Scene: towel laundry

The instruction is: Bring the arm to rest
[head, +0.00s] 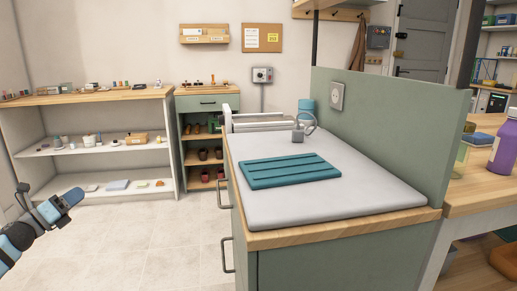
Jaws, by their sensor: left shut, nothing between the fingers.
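My left gripper (66,203) is at the left edge of the head view, in the air over the tiled floor, well apart from the counter. It is shut and holds nothing. My left arm comes in from the lower left. My right gripper is not in view.
The green cabinet (330,265) fills the middle and has handles on its left side. A white open shelf (90,165) stands along the back wall. A purple bottle (504,148) stands on the right wooden table. The tiled floor between arm and cabinet is clear.

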